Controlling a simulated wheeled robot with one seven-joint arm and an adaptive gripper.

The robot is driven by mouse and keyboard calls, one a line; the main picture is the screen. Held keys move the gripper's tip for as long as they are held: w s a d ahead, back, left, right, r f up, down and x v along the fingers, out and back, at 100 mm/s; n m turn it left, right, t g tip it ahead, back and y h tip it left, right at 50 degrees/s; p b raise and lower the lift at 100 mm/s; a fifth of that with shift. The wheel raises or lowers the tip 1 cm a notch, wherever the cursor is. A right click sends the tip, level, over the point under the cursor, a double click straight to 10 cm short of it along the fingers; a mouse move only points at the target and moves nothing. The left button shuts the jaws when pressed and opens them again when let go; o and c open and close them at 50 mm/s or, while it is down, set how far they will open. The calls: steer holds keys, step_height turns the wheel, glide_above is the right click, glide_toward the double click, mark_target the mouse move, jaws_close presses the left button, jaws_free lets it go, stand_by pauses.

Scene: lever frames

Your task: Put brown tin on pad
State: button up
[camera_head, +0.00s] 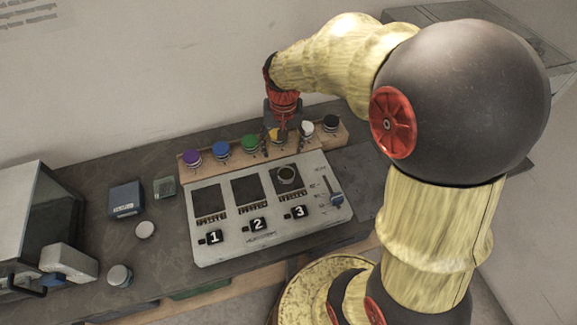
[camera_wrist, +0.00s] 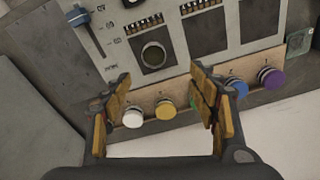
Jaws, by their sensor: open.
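A yellow-brown tin (camera_wrist: 166,109) is the closest to brown that I see. It stands in the wooden rack between a white tin (camera_wrist: 132,117) and a green one. In the head view the yellow-brown tin (camera_head: 274,135) is partly hidden by my gripper (camera_head: 283,122). My gripper is open and empty above the rack; in the wrist view the tin appears between its fingers (camera_wrist: 163,90). Three dark square pads lie on the grey panel, numbered 1 (camera_head: 209,199), 2 (camera_head: 250,190) and 3 (camera_head: 275,187). A round dark-topped tin (camera_head: 287,175) sits on pad 3.
A blue slider (camera_head: 336,198) stands on the panel's right side. Small boxes and round pieces lie left of the panel. Pads 1 and 2 are bare.

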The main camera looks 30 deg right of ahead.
steer(key=s+a+r+n+t, duration=0.2)
steer(key=s+a+r, duration=0.2)
steer(key=s+r, duration=0.3)
steer(key=s+a+r+n+t, duration=0.2)
steer(key=s+a+r+n, duration=0.1)
steer(key=s+r, duration=0.4)
steer(key=s, duration=0.3)
steer(key=shift+s+a+n+t, duration=0.25)
steer(key=shift+a+n+t, duration=0.05)
steer(key=shift+a, duration=0.05)
steer(key=shift+f+b, duration=0.7)
steer(key=shift+b, duration=0.05)
